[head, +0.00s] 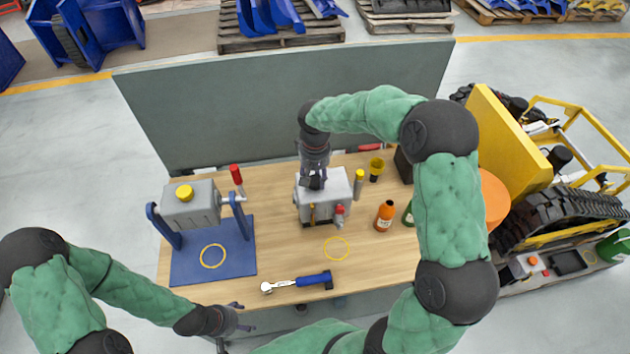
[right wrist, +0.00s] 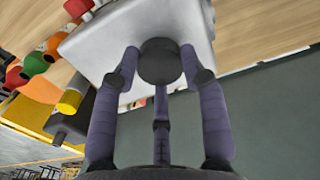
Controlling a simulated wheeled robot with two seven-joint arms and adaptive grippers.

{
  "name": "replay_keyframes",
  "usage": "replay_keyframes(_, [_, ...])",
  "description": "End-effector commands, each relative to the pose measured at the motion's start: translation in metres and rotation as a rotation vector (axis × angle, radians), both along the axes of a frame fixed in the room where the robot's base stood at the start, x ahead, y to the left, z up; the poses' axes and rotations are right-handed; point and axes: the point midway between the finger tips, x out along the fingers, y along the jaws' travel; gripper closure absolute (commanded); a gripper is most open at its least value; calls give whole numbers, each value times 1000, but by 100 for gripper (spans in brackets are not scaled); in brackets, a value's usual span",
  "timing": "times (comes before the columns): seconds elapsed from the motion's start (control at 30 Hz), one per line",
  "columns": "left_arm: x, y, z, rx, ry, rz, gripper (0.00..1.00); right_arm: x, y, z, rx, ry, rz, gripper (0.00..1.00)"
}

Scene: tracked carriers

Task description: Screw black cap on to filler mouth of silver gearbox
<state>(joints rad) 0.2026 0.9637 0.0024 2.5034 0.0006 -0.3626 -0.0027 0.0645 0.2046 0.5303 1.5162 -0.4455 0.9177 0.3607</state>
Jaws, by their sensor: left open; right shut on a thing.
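The silver gearbox (head: 338,190) stands upright on the wooden table near its middle. Its top also fills the upper part of the right wrist view (right wrist: 205,22). My right gripper (head: 314,183) points down at the top of this gearbox. In the right wrist view its three fingers (right wrist: 159,72) are shut around the round black cap (right wrist: 158,60). The cap is at the gearbox top; the filler mouth is hidden, and I cannot tell how the threads sit. My left gripper (head: 238,318) is open and empty at the table's front edge.
A grey box with a yellow cap (head: 184,192) sits in a blue stand (head: 212,262) on the left. A blue-handled ratchet (head: 305,280) lies in front. An orange bottle (head: 384,216) and a yellow cup (head: 376,168) stand right of the gearbox. A grey panel (head: 250,110) rises behind.

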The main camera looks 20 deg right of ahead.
Motion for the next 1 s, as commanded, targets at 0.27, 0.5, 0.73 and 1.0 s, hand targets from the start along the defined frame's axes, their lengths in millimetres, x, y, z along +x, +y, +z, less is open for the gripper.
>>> replay_keyframes(0.27, [0,0,-16,0,0,0,31,0,0,-3,0,-1,-297,84])
replay_keyframes(0.5, [0,0,-27,0,0,0,31,0,0,-2,1,-1,-579,84])
replay_keyframes(0.73, [0,0,-34,0,0,0,31,0,0,-2,1,0,-797,84])
replay_keyframes(1.0, [0,0,-34,0,0,0,31,0,0,0,0,1,-830,84])
